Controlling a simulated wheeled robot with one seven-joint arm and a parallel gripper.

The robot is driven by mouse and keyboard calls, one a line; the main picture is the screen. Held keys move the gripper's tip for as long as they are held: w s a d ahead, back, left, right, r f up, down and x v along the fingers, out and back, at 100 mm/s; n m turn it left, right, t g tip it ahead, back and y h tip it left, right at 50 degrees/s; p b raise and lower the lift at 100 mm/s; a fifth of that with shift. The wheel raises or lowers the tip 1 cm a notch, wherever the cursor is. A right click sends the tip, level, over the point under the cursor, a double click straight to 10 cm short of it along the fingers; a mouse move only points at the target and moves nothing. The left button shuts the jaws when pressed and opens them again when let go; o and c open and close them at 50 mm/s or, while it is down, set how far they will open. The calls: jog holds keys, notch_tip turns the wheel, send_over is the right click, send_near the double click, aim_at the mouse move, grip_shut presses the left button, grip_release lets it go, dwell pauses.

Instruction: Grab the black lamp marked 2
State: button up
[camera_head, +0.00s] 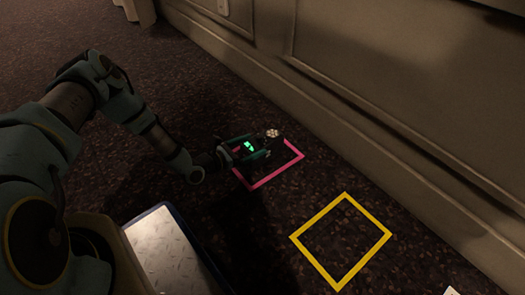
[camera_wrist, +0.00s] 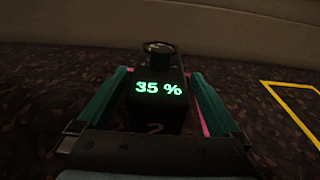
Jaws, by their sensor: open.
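The black lamp (camera_wrist: 157,110) stands between the two teal fingers of my gripper (camera_wrist: 160,76) in the wrist view. Its face shows a green "35 %" display, and a "2" is partly visible below it. A round knob or ring is on its top. In the head view, the lamp's green display (camera_head: 249,146) and its pale round lamp head (camera_head: 272,133) show at my gripper (camera_head: 257,147). The fingers are open, one on each side of the lamp, with narrow gaps visible. The lamp's lower part is hidden by my gripper.
A pink square outline (camera_head: 277,173) lies on the dark carpet around the lamp's spot. A yellow square outline (camera_head: 366,250) lies to the right on clear floor. A panelled wall (camera_head: 400,140) runs behind. A small white object (camera_head: 452,291) shows at the lower right edge.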

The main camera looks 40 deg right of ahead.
aim_at(263, 139)
jog(key=d+b, duration=0.3)
jog(key=d, duration=0.1)
jog(key=shift+s+d+f, duration=0.1)
jog(key=shift+f, duration=0.2)
jog(key=shift+d+r, duration=0.1)
jog(key=shift+d, duration=0.35)
grip_shut()
jog(key=shift+r, duration=0.1)
